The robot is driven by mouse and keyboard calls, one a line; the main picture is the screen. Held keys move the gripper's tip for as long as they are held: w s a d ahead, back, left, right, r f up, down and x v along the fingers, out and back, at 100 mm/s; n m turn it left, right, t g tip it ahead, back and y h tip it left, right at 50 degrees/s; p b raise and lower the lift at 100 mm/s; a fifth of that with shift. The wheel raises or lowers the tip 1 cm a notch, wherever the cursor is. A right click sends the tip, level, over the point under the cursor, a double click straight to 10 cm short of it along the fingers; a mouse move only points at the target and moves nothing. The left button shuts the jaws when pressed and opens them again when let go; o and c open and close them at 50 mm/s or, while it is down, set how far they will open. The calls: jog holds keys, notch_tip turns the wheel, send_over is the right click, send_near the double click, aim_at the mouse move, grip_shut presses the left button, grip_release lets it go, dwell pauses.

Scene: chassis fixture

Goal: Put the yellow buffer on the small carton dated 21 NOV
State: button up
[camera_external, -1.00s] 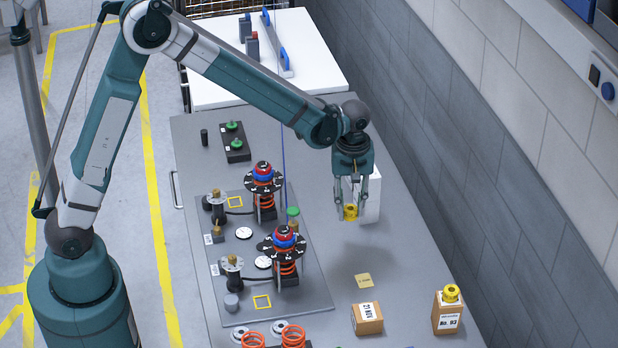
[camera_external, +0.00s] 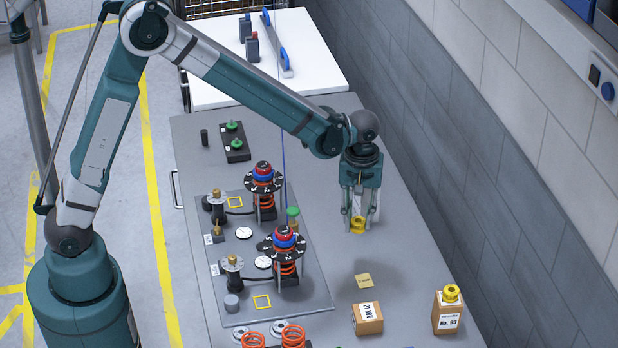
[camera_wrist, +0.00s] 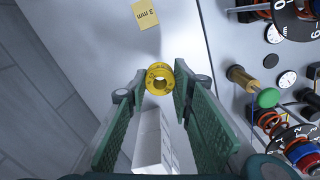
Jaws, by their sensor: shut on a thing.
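My gripper (camera_external: 358,218) is shut on a yellow buffer (camera_external: 357,226), a ring-shaped piece held at the fingertips above the grey table. In the wrist view the buffer (camera_wrist: 160,78) sits between the two green fingers, its hole facing the camera. The small carton (camera_external: 367,319), brown with a white label reading 21 NOV, stands on the table below and slightly right of my gripper in the external view. Its top is bare. A second yellow buffer (camera_external: 451,292) rests on a taller carton (camera_external: 446,314) marked Nr. 93, to the right.
A yellow note (camera_external: 363,281) lies between my gripper and the 21 NOV carton; it reads 3 mm in the wrist view (camera_wrist: 145,13). A white box (camera_wrist: 152,140) stands behind my gripper. The fixture plate (camera_external: 318,292) with red springs is at the left.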

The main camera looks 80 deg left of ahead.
jog(key=s+d+r+m+p, duration=0.1)
jog(key=d+r+m, duration=0.25)
jog(key=d, duration=1.05)
jog(key=r+m+p, duration=0.1)
jog(key=m, duration=0.3)
send_over(368, 311)
jog(key=shift+f, duration=2.85)
jog(key=shift+f, duration=0.1)
jog(key=shift+f+p, duration=0.3)
jog(key=shift+f, duration=1.7)
jog(key=shift+f, duration=0.2)
